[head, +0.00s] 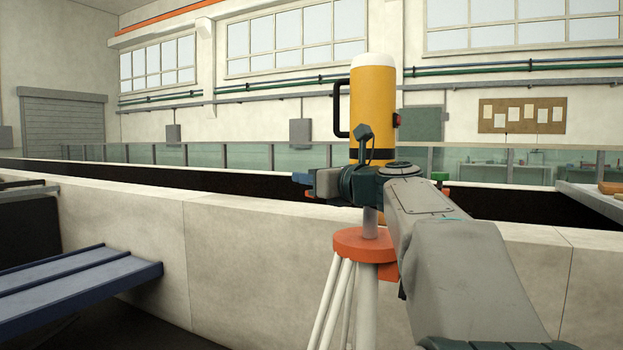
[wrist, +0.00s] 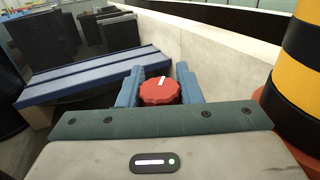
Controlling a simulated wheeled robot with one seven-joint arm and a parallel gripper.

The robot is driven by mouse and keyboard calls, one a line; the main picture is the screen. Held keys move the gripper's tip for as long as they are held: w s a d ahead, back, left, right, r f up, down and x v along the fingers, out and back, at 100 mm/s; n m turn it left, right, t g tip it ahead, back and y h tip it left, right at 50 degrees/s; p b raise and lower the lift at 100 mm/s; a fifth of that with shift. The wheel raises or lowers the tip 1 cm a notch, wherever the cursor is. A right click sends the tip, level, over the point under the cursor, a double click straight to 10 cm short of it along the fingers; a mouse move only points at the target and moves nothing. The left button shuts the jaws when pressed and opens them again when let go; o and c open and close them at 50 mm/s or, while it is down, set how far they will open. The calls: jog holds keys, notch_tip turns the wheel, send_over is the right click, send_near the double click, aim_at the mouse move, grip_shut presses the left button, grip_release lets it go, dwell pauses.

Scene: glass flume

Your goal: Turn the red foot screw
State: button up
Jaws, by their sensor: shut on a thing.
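The red foot screw (wrist: 160,91) is a ribbed knob with a white mark on top, seen in the wrist view. My gripper (wrist: 160,88) is shut on it, with one blue finger on each side. In the head view my gripper (head: 317,183) is at the left of the yellow instrument's foot, and my wrist hides most of the instrument's base. The yellow instrument (head: 371,105) stands upright, with a white top, black handle and black band. A green knob (head: 440,177) shows at the right of the base.
The instrument stands on a white-legged tripod with an orange head (head: 360,243). A pale wall (head: 250,250) runs close behind it, with the glass flume (head: 240,156) beyond.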

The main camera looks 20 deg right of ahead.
jog(key=shift+n+y, duration=0.5)
jog(key=shift+y, duration=0.3)
jog(key=shift+a+g, duration=0.1)
jog(key=shift+g, duration=0.2)
jog(key=o, duration=1)
jog(key=shift+c, duration=0.2)
jog(key=shift+s, duration=0.1)
jog(key=p+v, duration=0.1)
jog(key=v, duration=1.2)
jog(key=shift+s+p, duration=0.3)
jog(key=shift+f, duration=0.15)
